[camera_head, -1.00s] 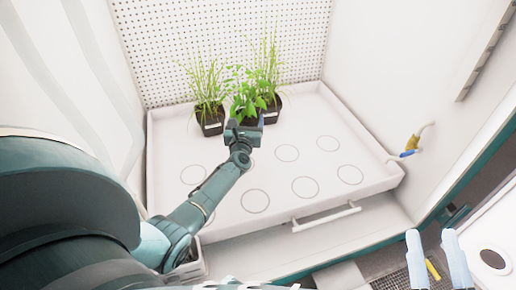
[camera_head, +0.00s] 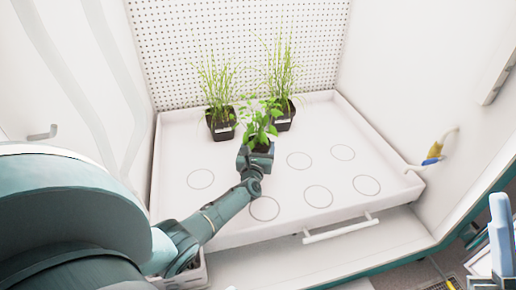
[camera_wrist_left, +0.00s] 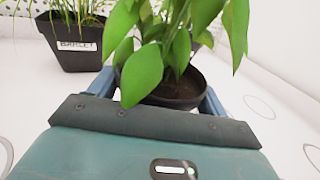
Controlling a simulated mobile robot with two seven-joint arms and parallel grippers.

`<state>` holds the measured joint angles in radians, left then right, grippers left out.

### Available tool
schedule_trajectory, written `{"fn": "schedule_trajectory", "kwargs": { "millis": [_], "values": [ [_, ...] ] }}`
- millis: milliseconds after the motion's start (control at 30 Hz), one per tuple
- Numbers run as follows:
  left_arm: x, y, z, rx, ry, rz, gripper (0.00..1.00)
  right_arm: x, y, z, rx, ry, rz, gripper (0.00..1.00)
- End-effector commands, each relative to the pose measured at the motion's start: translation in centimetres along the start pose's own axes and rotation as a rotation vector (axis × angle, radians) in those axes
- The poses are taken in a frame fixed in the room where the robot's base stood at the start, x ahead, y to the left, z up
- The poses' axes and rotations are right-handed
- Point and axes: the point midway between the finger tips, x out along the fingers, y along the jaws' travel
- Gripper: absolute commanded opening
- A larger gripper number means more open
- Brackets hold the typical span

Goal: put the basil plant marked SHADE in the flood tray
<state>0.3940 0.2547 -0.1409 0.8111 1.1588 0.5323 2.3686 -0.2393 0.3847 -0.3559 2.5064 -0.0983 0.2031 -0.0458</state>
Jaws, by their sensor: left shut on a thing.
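My left gripper (camera_head: 258,150) is shut on the dark pot of a leafy green basil plant (camera_head: 260,118). In the left wrist view, the basil pot (camera_wrist_left: 165,90) sits upright between the two blue fingers. No label on the basil pot faces either view. The pot is over the white flood tray (camera_head: 400,190), in front of two grassy plants; whether its base touches the tray is hidden. Part of my right gripper (camera_head: 500,235) shows at the right edge, cut off by the frame.
A potted grass (camera_head: 221,125), labelled BARLEY in the left wrist view (camera_wrist_left: 78,45), stands at the tray's back. Another grass pot (camera_head: 284,118) stands right of it. Several marked circles on the tray are empty. A yellow-blue fitting (camera_head: 434,152) is on the right wall.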

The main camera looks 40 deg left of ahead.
Motion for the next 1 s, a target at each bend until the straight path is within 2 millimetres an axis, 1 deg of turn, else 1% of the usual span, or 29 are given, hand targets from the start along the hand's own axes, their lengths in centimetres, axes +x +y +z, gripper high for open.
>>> {"fn": "schedule_trajectory", "kwargs": {
  "millis": [467, 500, 767, 1000],
  "values": [
    [0.1, 0.0, -1.1, 0.000, -0.002, 0.001, 0.46, 0.0, 0.0, 0.0, -0.001, 0.002, 0.000, 0.36],
    [0.0, 0.0, -1.2, 0.001, 0.000, 0.000, 0.78, 0.0, 0.0, 0.0, -0.001, 0.002, 0.000, 0.36],
    [0.0, 0.0, -1.2, 0.000, 0.000, 0.000, 0.99, 0.0, 0.0, 0.0, -0.001, 0.002, 0.000, 0.36],
    [0.0, 0.0, -1.1, 0.000, 0.000, 0.000, 0.99, 0.0, 0.0, 0.0, -0.001, 0.003, 0.000, 0.36]
  ]
}}
